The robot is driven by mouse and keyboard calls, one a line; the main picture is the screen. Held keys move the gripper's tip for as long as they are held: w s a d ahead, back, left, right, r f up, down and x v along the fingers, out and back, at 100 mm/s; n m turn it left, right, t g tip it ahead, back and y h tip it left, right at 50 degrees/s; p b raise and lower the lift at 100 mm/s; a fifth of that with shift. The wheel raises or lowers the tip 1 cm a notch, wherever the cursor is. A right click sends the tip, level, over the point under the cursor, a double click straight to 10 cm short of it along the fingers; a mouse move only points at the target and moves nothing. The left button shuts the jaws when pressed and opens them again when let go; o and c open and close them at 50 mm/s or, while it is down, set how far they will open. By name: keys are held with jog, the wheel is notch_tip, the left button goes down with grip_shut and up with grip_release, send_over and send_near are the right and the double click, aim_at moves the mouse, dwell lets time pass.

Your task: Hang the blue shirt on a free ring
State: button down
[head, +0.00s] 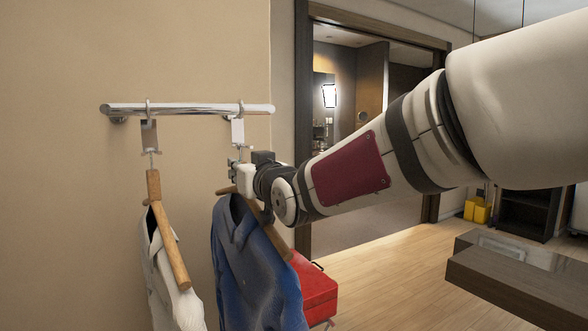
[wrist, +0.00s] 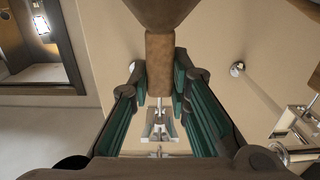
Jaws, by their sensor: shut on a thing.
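The blue shirt (head: 250,275) hangs from a wooden hanger and is upright below my gripper (head: 240,178). My gripper is shut on this wooden hanger, which also shows between the fingers in the wrist view (wrist: 160,65). The right ring (head: 238,130) hangs from the rail just above my gripper. In the wrist view a metal holder (wrist: 160,128) lies straight beyond the hanger's thin metal stem. I cannot tell whether the hanger's top touches it. The left ring (head: 149,134) carries a white shirt (head: 178,285) on a wooden hanger (head: 168,230).
A chrome rail (head: 190,109) is fixed to the beige wall. A dark table (head: 520,280) is at the lower right. Open floor lies between them. A doorway is behind my arm.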

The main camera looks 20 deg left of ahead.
dwell(0.3)
jog(key=c, duration=1.4)
grip_release()
jog(key=shift+f, duration=0.1)
